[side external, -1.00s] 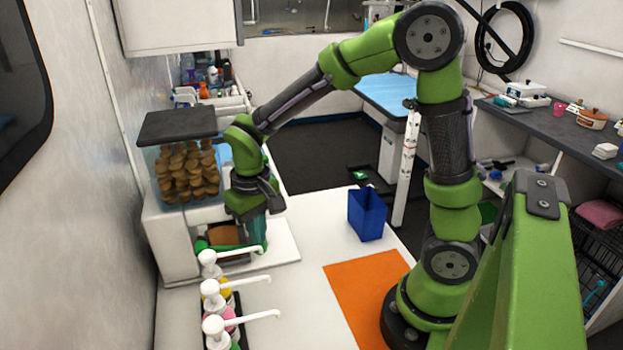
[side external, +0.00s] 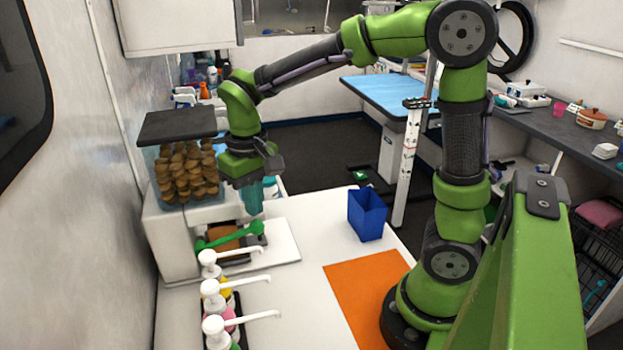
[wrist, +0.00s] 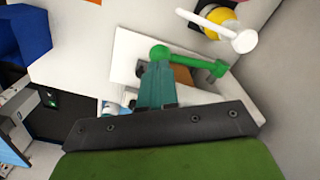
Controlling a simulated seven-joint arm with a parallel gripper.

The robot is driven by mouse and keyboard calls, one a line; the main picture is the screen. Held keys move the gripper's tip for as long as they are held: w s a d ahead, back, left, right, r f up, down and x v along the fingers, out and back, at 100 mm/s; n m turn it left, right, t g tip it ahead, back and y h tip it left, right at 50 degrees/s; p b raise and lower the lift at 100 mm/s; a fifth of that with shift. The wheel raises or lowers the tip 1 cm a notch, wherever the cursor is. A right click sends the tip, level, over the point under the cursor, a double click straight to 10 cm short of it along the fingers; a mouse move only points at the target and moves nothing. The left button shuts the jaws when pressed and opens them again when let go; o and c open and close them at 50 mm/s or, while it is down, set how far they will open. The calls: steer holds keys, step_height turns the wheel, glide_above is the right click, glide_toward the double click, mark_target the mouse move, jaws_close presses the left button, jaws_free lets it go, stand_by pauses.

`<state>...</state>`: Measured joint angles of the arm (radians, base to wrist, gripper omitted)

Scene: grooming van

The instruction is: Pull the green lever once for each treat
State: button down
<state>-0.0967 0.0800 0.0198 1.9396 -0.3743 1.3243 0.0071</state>
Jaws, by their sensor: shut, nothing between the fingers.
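The treat dispenser has a clear bin of brown treats (side external: 187,172) with a dark lid. Its green lever (side external: 232,236) runs from a pivot at the front left to a round knob at its right end, which is tilted up. My gripper (side external: 253,212) points down just above the knob, with its teal fingers shut and empty. In the wrist view the fingertips (wrist: 157,66) are close beside the lever knob (wrist: 160,52); I cannot tell whether they touch. A brown patch (side external: 222,241) shows behind the lever, partly hidden by it.
Several white pump bottles (side external: 214,292) stand in front of the dispenser, their spouts pointing right. A blue open bin (side external: 367,215) stands on the white counter to the right, near an orange mat (side external: 365,285). The counter between the dispenser and the bin is clear.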

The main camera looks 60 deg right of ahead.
mark_target(255, 221)
steer(key=shift+f, duration=0.1)
stand_by(0.5)
steer(key=shift+f, duration=3.5)
steer(key=shift+r, duration=0.1)
steer(key=shift+r, duration=3.55)
steer(key=shift+r, duration=2.5)
